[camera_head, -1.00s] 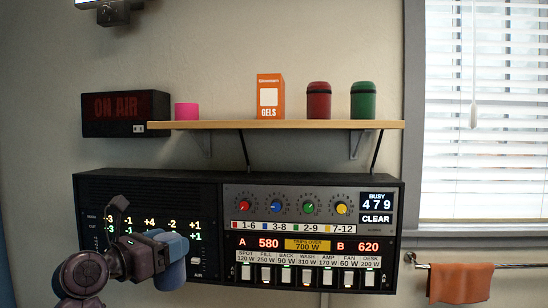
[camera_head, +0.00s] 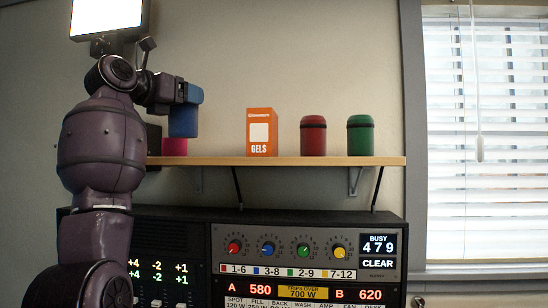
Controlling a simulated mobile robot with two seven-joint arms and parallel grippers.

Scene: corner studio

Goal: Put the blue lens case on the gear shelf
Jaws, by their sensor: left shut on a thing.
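The blue lens case (camera_head: 184,119) is in my left gripper (camera_head: 186,94), high at the left of the view. The gripper is shut on its upper part, and the case hangs upright. It appears over the left end of the wooden gear shelf (camera_head: 300,161), just above the pink roll (camera_head: 175,147). I cannot tell whether the case is over the board or in front of it. My right gripper is out of view.
On the shelf stand an orange gels box (camera_head: 262,133), a red case (camera_head: 313,136) and a green case (camera_head: 360,136). Bare board lies between the pink roll and the box. A control panel (camera_head: 305,250) is below. A lit lamp (camera_head: 105,18) is at upper left.

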